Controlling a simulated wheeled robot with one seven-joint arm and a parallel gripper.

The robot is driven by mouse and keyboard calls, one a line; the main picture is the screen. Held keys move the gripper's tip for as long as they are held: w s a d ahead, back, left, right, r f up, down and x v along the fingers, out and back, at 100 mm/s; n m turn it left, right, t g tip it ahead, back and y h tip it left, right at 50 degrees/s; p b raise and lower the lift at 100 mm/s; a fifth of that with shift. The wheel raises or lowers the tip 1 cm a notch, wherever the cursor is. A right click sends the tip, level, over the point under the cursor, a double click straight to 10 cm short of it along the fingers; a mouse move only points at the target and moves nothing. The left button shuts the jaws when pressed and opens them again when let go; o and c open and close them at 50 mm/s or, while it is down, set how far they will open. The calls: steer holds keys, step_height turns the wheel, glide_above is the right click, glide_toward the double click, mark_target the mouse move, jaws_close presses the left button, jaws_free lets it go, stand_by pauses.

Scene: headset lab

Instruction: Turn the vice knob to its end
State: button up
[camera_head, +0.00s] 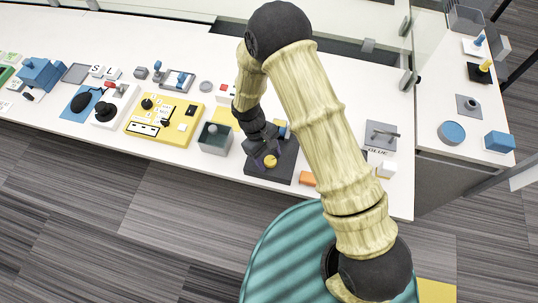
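A dark grey square base (284,173) lies near the front edge of the white table, with a round yellow knob (270,161) on it. I take this to be the vice knob. A blue part (283,131) shows at the back of the same base, partly behind my arm. My gripper (263,158) points down at the knob from the back left. Its fingertips are at or very close to the knob. I cannot tell whether they touch it, or whether the fingers are open or shut, as the gripper is small and dark here.
A grey-green open box (215,139) stands just left of the base. A yellow panel (164,120) lies farther left. An orange block (308,178) and a grey plate with a lever (381,135) lie to the right. A teal round surface (285,245) is in front.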

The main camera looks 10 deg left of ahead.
steer(key=b+v, duration=0.1)
steer(key=v, duration=1.6)
steer(key=shift+r+b, duration=0.25)
steer(key=shift+b, duration=0.1)
steer(key=w+d+r+m+t+y, duration=0.1)
steer(key=d+r+m+y, duration=0.15)
steer(key=d, duration=0.55)
steer(key=d+r+m+t+y, duration=0.1)
steer(key=d+r+m, duration=0.15)
steer(key=d, duration=0.55)
steer(key=s+d+r+m+t, duration=0.1)
steer(key=s+d+m, duration=0.2)
steer(key=d, duration=0.3)
steer(key=s+d+r+m+t, duration=0.1)
steer(key=s+d+m+t, duration=0.1)
steer(key=d, duration=0.4)
steer(key=shift+s+d+m, duration=0.4)
steer(key=shift+s+m, duration=0.3)
steer(key=shift+m, duration=0.2)
